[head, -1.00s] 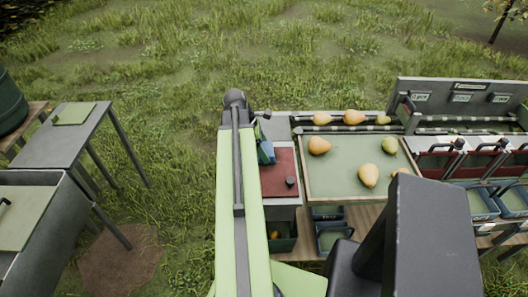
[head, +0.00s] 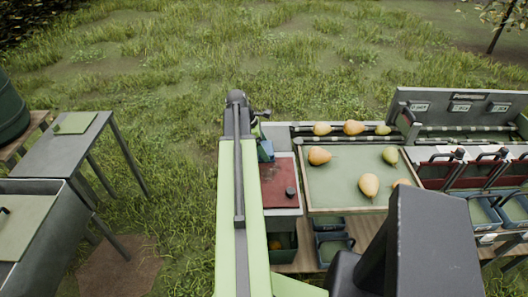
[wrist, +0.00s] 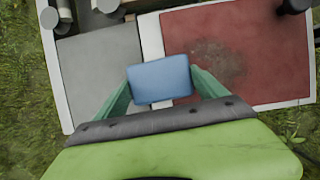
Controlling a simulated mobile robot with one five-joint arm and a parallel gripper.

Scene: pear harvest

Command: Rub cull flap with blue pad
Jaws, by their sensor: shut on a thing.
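The cull flap appears to be the dark red panel (head: 280,188) left of the pear tray in the head view. In the wrist view the red panel (wrist: 265,55) carries a dark smudge (wrist: 217,63) on its left part. My gripper (wrist: 162,85) is shut on the blue pad (wrist: 160,79), held between its green fingers. The pad appears over the pale strip between a grey panel and the red panel, left of the smudge. In the head view the pad (head: 265,150) shows at the red panel's far left corner, partly behind my arm. Whether it touches a surface cannot be told.
A dark knob (head: 290,192) stands on the red panel's right side. The tray (head: 345,206) to the right holds several pears. A grey panel (wrist: 100,65) lies left of the red one in the wrist view. Grey tables (head: 70,150) stand far left, with open grass between.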

